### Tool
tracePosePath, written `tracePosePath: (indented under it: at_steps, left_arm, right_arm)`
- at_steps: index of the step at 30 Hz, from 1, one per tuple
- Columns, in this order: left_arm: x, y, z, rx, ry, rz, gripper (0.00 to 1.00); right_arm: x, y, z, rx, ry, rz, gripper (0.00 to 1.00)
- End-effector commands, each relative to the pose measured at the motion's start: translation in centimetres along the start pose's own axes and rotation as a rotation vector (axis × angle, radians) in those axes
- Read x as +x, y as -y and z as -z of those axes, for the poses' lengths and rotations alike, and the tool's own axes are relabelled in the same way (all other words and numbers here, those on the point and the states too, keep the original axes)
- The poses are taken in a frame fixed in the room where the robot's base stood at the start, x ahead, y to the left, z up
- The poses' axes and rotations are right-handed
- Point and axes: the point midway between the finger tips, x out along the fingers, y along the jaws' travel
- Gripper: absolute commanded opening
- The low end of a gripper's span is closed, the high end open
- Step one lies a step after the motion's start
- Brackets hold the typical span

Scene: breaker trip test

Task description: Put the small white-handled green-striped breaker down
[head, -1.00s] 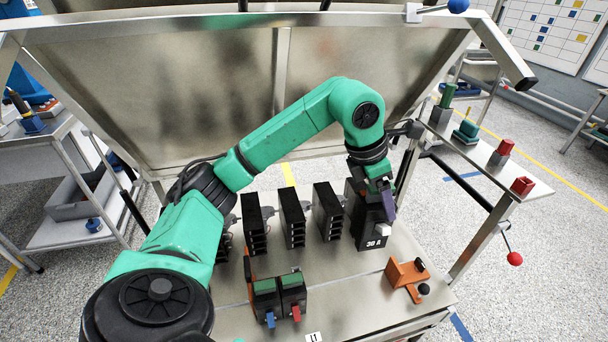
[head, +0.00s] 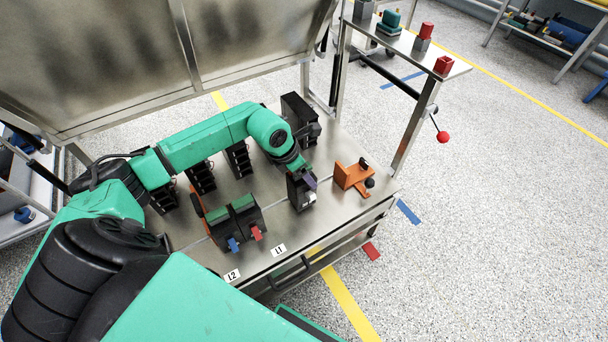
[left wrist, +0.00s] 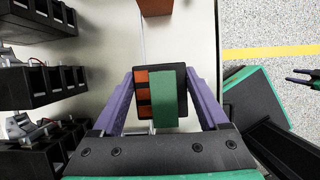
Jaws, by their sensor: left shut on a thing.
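The green-striped breaker (left wrist: 167,97) is between the purple fingers of my left gripper (left wrist: 160,104) in the left wrist view. It is a black block with a green stripe and orange contacts. In the head view my left gripper (head: 302,178) holds the breaker (head: 296,194) low over the front part of the bench, its white handle (head: 311,197) facing front. It looks upright; I cannot tell whether its base touches the bench. My right gripper (left wrist: 298,77) shows small at the right edge of the left wrist view, its fingers apart and empty.
Two green-topped breakers with blue (head: 233,244) and red (head: 256,233) handles stand to the left. An orange bracket (head: 352,176) stands close to the right. Black sockets (head: 238,159) and a tall black box (head: 300,115) line the back. Bare bench (head: 280,221) lies in front.

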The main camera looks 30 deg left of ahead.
Motion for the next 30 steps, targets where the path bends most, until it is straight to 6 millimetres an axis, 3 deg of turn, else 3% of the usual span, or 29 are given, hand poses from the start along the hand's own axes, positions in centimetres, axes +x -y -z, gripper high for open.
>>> tracePosePath:
  at_steps: [3, 12, 13, 14, 15, 25, 30]
  left_arm:
    - [1.4, 0.0, 0.5, -0.001, 0.003, 0.001, 0.0]
    - [1.8, 0.0, 0.7, 0.0, 0.003, 0.0, 0.0]
    - [1.8, 0.0, 0.7, 0.0, 0.0, 0.0, 0.85]
    - [1.8, 0.0, 0.7, 0.0, 0.0, 0.0, 0.96]
    - [1.7, 0.0, 0.7, 0.0, 0.0, 0.001, 1.0]
    - [1.1, 0.0, 0.6, 0.0, 0.0, -0.001, 1.0]
    - [-1.9, -0.1, 0.7, 0.003, 0.001, -0.004, 1.0]
  right_arm:
    - [-0.1, -0.2, -0.1, -0.001, 0.002, -0.003, 0.5]
    - [0.3, -0.6, -0.3, -0.002, 0.004, -0.008, 0.5]
    - [0.2, -0.6, -0.3, -0.001, 0.005, -0.008, 0.5]
    - [0.2, -0.6, -0.3, -0.001, 0.005, -0.008, 0.5]
    - [0.1, -0.6, -0.3, -0.001, 0.005, -0.009, 0.5]
    - [-0.1, -0.7, -0.3, 0.0, 0.005, -0.009, 0.5]
    - [0.1, -0.7, -0.3, 0.0, 0.005, -0.009, 0.5]
